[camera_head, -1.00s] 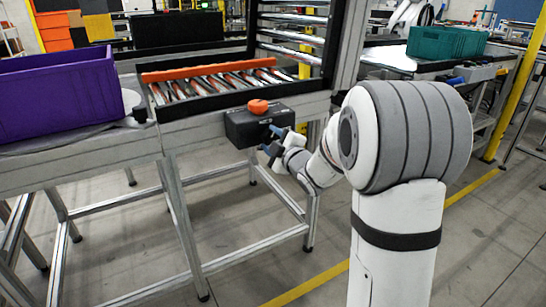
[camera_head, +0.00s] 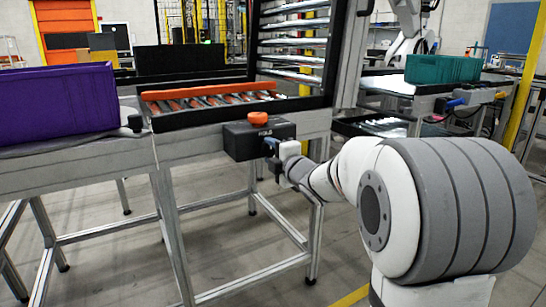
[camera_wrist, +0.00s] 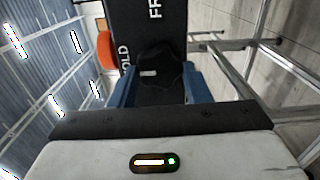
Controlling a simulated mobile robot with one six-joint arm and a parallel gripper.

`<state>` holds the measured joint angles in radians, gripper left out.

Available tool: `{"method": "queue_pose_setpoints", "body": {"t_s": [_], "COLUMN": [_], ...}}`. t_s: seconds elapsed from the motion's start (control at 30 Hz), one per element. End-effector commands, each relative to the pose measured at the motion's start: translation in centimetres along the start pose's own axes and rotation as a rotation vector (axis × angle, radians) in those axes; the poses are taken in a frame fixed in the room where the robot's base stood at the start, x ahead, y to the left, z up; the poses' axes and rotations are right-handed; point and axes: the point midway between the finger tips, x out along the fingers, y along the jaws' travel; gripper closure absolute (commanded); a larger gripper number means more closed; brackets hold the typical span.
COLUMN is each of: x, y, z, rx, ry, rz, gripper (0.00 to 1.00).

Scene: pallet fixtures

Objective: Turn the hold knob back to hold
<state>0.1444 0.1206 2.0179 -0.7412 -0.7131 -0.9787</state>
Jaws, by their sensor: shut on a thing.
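The black control box (camera_head: 240,143) is mounted on the front of the roller conveyor frame, with an orange-red button (camera_head: 257,118) on top. My gripper (camera_head: 273,155) is at the box's front face. In the wrist view, the dark knob (camera_wrist: 160,68) sits between the two blue fingers of my gripper (camera_wrist: 160,88), which is shut on it. A short white mark on the knob lies nearly level in the picture, on its left part. The word HOLD (camera_wrist: 124,58) shows partly, left of the knob. The letters FR (camera_wrist: 153,8) show above it, cut off by the edge.
A purple crate (camera_head: 55,105) stands on the left table. The rollers (camera_head: 215,103) lie behind the box. A metal frame leg (camera_head: 316,235) stands below and right of the box. A teal crate (camera_head: 443,68) is at the back right. Open floor lies below the conveyor.

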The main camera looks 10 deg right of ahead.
Motion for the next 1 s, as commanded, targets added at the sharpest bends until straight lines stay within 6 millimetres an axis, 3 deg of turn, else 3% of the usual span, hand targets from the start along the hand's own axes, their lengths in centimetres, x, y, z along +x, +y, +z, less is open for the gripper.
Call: {"method": "queue_pose_setpoints", "body": {"t_s": [0.33, 0.37, 0.6, 0.87, 1.0], "x": [0.0, 0.0, 0.0, -0.2, -1.7], "y": [0.0, 0.0, 0.0, 0.0, 0.2], "z": [0.0, 0.0, -0.1, -0.1, 0.0], "rx": [-0.004, -0.004, -0.002, -0.002, -0.002], "ry": [0.001, 0.001, 0.001, 0.001, -0.001], "rz": [0.0, 0.0, 0.0, 0.0, 0.0], "gripper": [0.8, 0.54, 0.35, 0.35, 0.35]}}
